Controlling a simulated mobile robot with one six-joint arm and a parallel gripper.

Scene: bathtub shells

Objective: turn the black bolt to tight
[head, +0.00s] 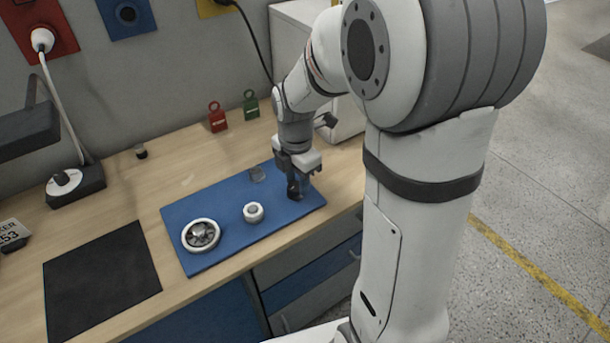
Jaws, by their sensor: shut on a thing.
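My gripper (295,184) points down over the right end of the blue mat (226,223). It is shut on a small dark thing at the mat, which looks like the black bolt (295,191). The fingers hide most of the bolt, so its marks and how far it is turned cannot be seen.
On the mat are a white ring-shaped part with a metallic hub (201,235), a small white round part (253,213) and a small clear or grey piece (257,174). A black pad (101,281) lies left. Red (217,117) and green (250,104) padlock-like tags stand behind.

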